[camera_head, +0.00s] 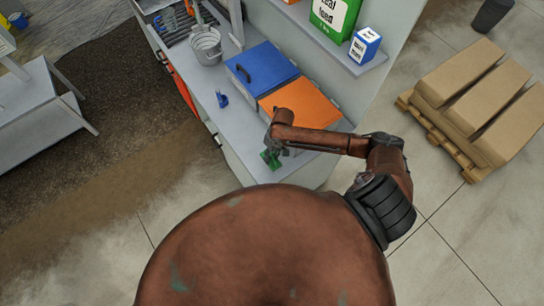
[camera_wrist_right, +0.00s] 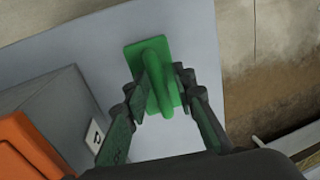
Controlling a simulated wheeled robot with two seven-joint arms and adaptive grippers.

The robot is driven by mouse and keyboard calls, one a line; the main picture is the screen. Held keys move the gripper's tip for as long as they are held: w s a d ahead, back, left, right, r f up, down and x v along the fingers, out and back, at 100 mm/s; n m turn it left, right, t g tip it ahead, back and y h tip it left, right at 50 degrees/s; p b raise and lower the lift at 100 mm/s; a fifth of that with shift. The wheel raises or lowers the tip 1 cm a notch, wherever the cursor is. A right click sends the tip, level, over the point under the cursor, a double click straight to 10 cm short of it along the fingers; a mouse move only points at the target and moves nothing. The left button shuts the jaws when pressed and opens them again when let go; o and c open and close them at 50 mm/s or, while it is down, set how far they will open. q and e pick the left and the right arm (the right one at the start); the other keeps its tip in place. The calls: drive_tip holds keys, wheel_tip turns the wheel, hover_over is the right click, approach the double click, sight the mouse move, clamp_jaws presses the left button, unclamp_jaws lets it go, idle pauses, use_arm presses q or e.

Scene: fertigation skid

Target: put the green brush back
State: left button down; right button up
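The green brush (camera_head: 270,158) lies on the grey bench top near its front right corner, past the orange-lidded box. In the right wrist view the green brush (camera_wrist_right: 154,55) shows a flat rectangular plate with a raised handle. My right gripper (camera_head: 274,148) is down at the brush. In the wrist view its two fingers (camera_wrist_right: 162,82) are apart, one on each side of the handle, with a slight gap seen on the right. Firm contact cannot be made out. My left gripper is not in view.
The bench (camera_head: 236,128) carries an orange-lidded box (camera_head: 303,103), a blue-lidded box (camera_head: 262,68), a small blue item (camera_head: 221,99) and a metal bucket (camera_head: 206,46). A shelf (camera_head: 320,38) with cartons is behind. A pallet of sacks (camera_head: 470,95) stands right. Floor is open at left.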

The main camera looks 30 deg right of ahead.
drive_tip(key=shift+r, duration=0.1)
wheel_tip(320, 180, up, 12)
drive_tip(key=d, duration=0.2)
drive_tip(key=shift+d, duration=0.15)
idle(0.4)
drive_tip(key=shift+w, duration=0.1)
